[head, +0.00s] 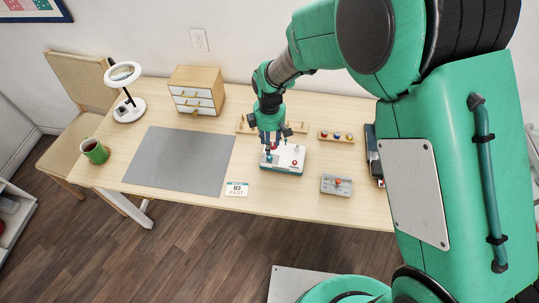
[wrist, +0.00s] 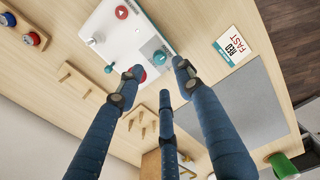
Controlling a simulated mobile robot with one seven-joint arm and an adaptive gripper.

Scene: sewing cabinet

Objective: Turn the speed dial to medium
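A white control box (head: 291,153) with a teal base sits on the table, below my gripper (head: 272,142). It also shows in the wrist view (wrist: 112,20), with a red button (wrist: 121,12), a silver knob (wrist: 90,42) and a teal knob (wrist: 160,57). My gripper's fingers are spread around the box's near edge, open and empty; contact cannot be told. A card (head: 237,189) reads "RED FAST".
A grey box with an orange-red lever (head: 337,184) and a wooden rack of coloured spools (head: 337,136) stand to the right. A grey mat (head: 180,160), green mug (head: 95,151), lamp (head: 124,76) and small drawers (head: 197,90) are left. The mat is clear.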

